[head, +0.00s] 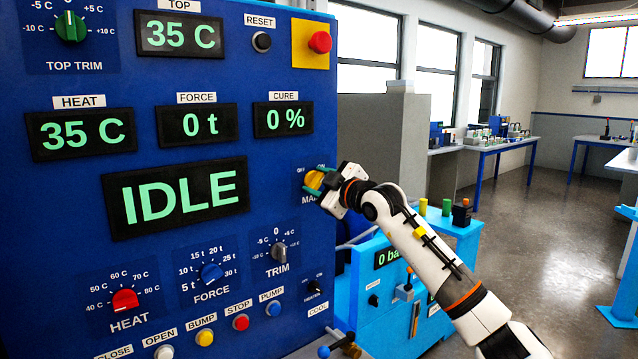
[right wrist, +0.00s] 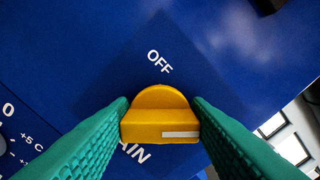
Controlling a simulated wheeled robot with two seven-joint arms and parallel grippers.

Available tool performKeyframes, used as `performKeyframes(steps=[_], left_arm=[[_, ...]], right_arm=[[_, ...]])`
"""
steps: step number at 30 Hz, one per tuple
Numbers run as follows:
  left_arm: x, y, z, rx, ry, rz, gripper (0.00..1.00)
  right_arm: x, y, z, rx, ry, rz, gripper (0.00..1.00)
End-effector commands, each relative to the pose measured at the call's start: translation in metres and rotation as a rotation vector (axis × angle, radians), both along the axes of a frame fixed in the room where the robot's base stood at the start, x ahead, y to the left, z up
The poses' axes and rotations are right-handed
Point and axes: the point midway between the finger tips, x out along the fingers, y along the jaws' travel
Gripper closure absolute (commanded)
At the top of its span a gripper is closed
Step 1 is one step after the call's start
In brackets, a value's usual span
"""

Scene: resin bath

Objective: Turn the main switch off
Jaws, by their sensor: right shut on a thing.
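The yellow main switch knob (head: 313,180) sits on the right edge of the blue control panel, with its labels partly covered by my gripper. My right gripper (head: 322,184) is at the knob, its arm coming in from the right. In the right wrist view, the teal fingers are shut on the yellow knob (right wrist: 160,112), one on each side. A white mark shows on the right half of the knob's front bar. The OFF label (right wrist: 159,61) is above the knob, and the MAIN label is partly hidden below. The ON label is hidden in the wrist view. My left gripper is not in view.
The panel display (head: 180,196) reads IDLE. A red button (head: 320,42) on a yellow plate is above the switch. The TRIM knob (head: 279,251) is lower left of it. A light-blue unit (head: 385,300) stands below my right arm. Open floor lies to the right.

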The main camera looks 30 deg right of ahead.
Motion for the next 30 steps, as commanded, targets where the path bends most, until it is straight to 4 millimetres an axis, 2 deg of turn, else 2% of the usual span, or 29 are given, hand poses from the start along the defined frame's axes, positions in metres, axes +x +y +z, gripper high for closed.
performKeyframes(steps=[11, 18, 30], left_arm=[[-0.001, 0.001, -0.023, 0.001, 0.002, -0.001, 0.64], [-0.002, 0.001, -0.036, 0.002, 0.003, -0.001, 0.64], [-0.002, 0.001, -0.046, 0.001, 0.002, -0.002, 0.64]], right_arm=[[0.000, 0.001, -0.005, -0.164, -0.013, 0.001, 0.79], [0.000, 0.002, -0.006, -0.382, -0.029, 0.001, 0.79], [0.000, 0.002, -0.007, -0.763, -0.057, 0.001, 0.79]])
